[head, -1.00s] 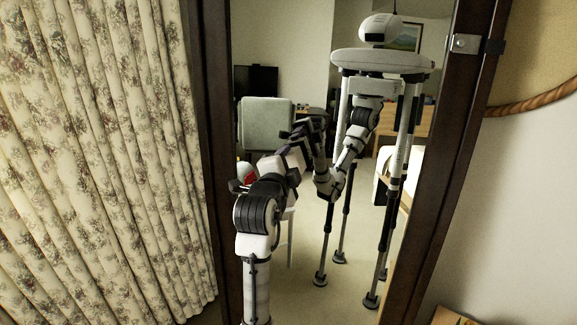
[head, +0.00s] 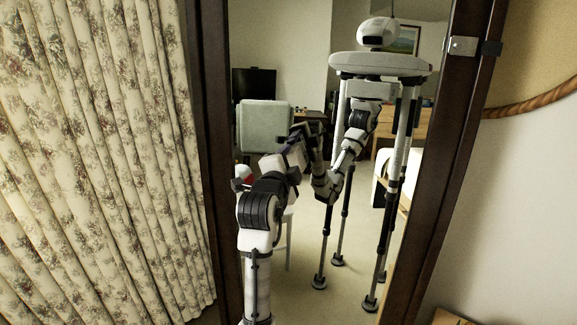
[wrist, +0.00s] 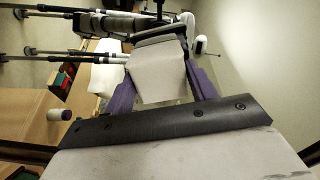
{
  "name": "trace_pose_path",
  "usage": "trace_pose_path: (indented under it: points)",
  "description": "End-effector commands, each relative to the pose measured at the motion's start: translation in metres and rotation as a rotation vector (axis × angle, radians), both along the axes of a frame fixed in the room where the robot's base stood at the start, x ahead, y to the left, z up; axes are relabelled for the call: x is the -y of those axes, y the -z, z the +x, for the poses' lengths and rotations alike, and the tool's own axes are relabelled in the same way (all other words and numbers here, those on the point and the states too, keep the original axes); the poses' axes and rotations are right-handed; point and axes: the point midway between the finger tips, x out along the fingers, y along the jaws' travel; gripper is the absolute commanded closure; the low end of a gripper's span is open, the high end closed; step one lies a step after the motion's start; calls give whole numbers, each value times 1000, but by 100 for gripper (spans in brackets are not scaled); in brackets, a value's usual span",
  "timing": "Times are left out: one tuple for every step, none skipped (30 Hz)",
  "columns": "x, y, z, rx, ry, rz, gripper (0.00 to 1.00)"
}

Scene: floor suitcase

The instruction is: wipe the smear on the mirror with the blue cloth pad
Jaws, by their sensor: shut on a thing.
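The mirror (head: 300,270) stands upright in a dark wooden frame and fills the middle of the head view, showing my own reflection. My gripper (head: 296,148) is in front of the glass, left of its middle; it overlaps its reflection, so its gap to the glass is unclear. In the wrist view my gripper (wrist: 161,75) shows purple fingers either side of a pale slab, which may be what it holds or a reflection. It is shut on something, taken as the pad. No blue cloth face shows clearly. I cannot make out the smear.
A floral curtain (head: 95,150) hangs close on the left. The mirror's dark frame (head: 445,185) carries a metal bracket (head: 462,46) on the right. A pale wall (head: 520,200) and a rope-edged round object (head: 535,104) are farther right. The chair and bed appear as reflections.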

Motion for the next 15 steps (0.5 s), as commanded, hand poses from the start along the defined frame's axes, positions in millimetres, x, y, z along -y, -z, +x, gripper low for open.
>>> trace_pose_path:
  points:
    - [1, 0, 0, 0, 0, 0, 62]
    - [1, 0, 0, 0, 1, 0, 62]
    - [2, 0, -1, 0, 1, 0, 62]
    - [4, 0, -1, 1, 1, 1, 62]
    - [5, 0, -2, 1, 1, 1, 62]
    - [8, 0, -2, 0, 1, 1, 62]
    - [10, 0, -3, 0, 1, 1, 62]
    - [13, 0, -4, -1, 1, 0, 62]
    - [16, 0, -5, 0, 2, 0, 62]
    - [19, 0, -6, 0, 2, 1, 62]
    - [21, 0, -7, 0, 2, 1, 62]
    - [24, 0, -9, 0, 1, 1, 62]
    - [27, 0, -9, 0, 2, 0, 62]
    - [29, 0, -10, -2, 2, 0, 62]
    - [32, 0, -11, -2, 2, 0, 62]
